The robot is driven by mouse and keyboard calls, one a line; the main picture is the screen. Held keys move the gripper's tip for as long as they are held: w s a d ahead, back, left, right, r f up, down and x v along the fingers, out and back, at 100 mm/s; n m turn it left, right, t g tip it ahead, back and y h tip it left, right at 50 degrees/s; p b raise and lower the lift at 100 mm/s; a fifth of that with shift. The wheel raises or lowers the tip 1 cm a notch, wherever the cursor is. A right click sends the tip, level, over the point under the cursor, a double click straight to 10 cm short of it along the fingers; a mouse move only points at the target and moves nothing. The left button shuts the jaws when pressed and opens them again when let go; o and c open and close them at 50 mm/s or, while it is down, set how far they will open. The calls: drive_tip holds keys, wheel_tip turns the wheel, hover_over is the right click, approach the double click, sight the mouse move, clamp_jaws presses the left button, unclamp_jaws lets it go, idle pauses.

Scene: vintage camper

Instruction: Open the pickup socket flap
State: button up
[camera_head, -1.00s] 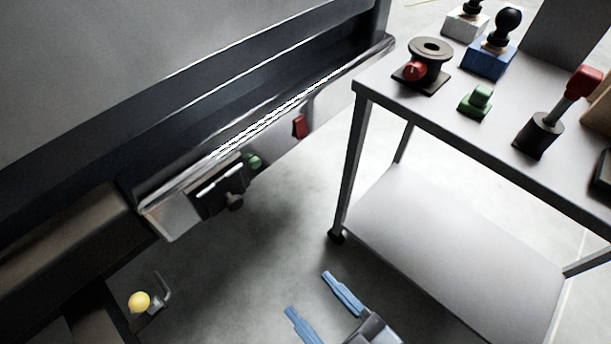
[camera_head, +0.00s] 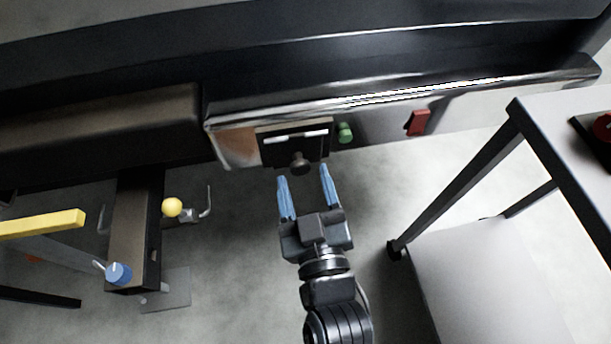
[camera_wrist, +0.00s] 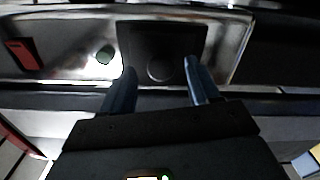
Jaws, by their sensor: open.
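The pickup socket flap (camera_head: 281,152) is a dark rectangular plate on the chrome bumper, with a round knob (camera_head: 299,165) at its lower part. It looks closed. In the wrist view the flap (camera_wrist: 183,38) is straight ahead, its knob (camera_wrist: 160,69) between my two fingers in the picture. My gripper (camera_head: 307,180) is open and empty, its blue fingers pointing at the flap from just in front and below. In the wrist view my gripper (camera_wrist: 160,72) shows one finger either side of the knob; I cannot tell whether they touch anything.
A green round part (camera_head: 345,132) and a red switch (camera_head: 418,122) sit on the bumper (camera_head: 380,119) right of the flap. A tow bar with a yellow ball (camera_head: 172,207) is at left. A metal cart (camera_head: 470,270) stands at right. The floor between is clear.

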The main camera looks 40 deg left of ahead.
drive_tip(key=shift+w+a, duration=0.35)
drive_tip(key=shift+a, duration=0.1)
clamp_jaws()
idle(0.4)
